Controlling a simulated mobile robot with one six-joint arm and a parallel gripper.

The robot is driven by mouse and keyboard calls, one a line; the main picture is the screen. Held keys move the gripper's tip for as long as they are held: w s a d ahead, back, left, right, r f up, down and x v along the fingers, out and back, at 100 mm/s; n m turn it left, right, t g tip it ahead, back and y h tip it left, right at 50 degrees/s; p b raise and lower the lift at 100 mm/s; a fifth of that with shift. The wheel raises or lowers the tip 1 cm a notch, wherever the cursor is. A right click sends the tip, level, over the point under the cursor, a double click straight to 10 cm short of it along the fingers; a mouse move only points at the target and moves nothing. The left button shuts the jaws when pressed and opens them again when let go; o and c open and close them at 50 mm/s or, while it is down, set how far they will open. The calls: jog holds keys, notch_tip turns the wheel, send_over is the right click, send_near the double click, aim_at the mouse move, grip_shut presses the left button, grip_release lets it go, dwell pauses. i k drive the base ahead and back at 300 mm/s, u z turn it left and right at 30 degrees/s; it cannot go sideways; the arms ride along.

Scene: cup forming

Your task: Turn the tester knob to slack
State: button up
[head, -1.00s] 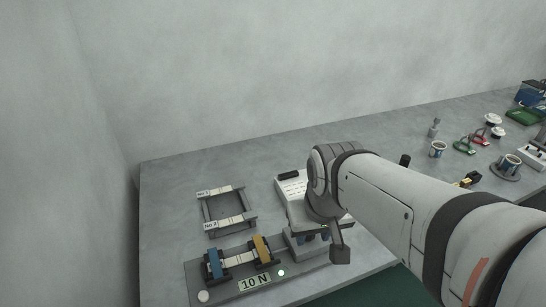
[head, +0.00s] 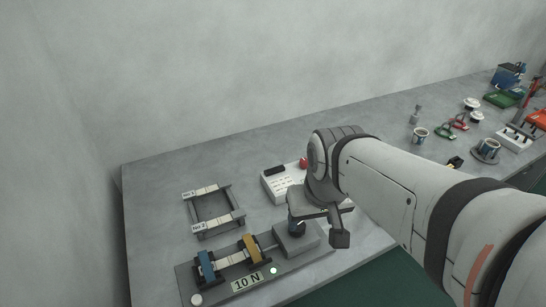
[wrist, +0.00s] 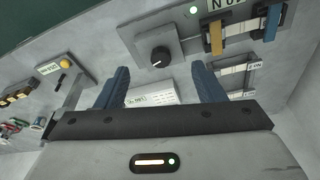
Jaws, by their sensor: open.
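The tester (head: 215,283) is a long grey base at the front left of the table. It has a blue clamp, a yellow clamp and a "10 N" label (head: 247,282). Its grey block (head: 312,240) stands at the right end. In the wrist view the black round knob (wrist: 160,56) with a pale pointer mark sits on this block. My gripper (wrist: 160,68) is open and empty, its two blue fingers apart with the knob showing between and just beyond their tips. In the head view my gripper (head: 297,226) is over the block and largely hides the knob.
A grey frame with two labelled strips (head: 199,228) lies behind the tester. A white box with a black top piece (head: 276,184) stands behind my gripper. Cups and small tools lie to the right. The table's left rear is clear.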

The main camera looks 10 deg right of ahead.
aim_at(300, 230)
jog(key=k, duration=1)
jog(key=u, duration=0.25)
jog(key=i, duration=0.65)
jog(key=z, duration=0.35)
